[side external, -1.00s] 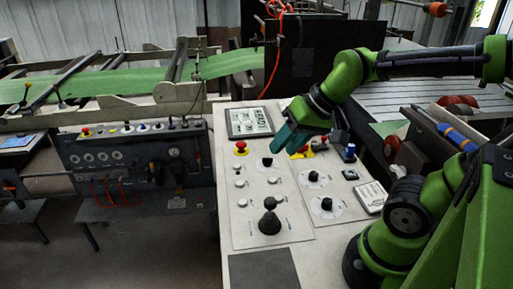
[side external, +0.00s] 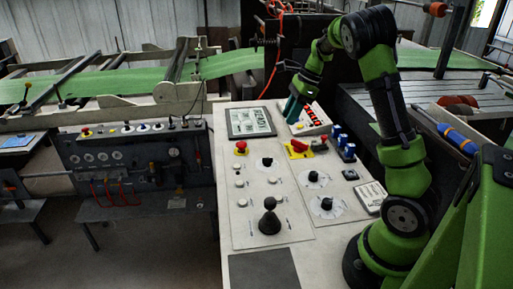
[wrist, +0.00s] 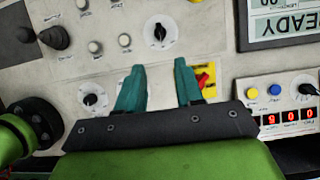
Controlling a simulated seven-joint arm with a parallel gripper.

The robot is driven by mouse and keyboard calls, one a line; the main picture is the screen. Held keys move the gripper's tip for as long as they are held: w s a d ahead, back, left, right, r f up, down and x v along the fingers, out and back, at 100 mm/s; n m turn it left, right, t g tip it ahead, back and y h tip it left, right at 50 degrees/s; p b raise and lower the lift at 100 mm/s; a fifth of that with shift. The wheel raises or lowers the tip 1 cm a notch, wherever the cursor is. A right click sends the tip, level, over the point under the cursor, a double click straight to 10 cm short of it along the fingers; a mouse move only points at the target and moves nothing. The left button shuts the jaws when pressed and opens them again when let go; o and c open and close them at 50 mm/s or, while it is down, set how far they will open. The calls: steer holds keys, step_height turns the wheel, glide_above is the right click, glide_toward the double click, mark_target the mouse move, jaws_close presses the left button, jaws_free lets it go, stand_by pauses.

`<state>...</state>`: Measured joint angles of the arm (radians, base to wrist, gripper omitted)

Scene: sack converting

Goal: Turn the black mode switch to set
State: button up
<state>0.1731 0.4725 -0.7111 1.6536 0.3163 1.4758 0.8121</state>
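My gripper (side external: 291,108) is at the back of the panel, near the display box; in the wrist view its two teal fingers (wrist: 159,66) are apart with nothing between them. Several black knobs are on the panel, and I cannot read which is the mode switch. One black knob on a round white dial (side external: 267,161) shows in the wrist view beyond the fingertips (wrist: 158,32). Two more dial knobs (side external: 313,176) (side external: 326,203) sit to its right and front. Another black knob (wrist: 307,88) is on the display box (wrist: 270,80), right of the gripper.
A red switch on a yellow plate (wrist: 203,78) is close beside the right finger. A red emergency button (side external: 240,147), blue switches (side external: 348,150), a black cone-shaped lever (side external: 269,221) and a framed screen (side external: 250,122) stand around. The panel's front is clear of the arm.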

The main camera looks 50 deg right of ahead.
mark_target(268, 158)
steer(key=x, duration=1.6)
steer(key=shift+r, duration=0.1)
jaws_close()
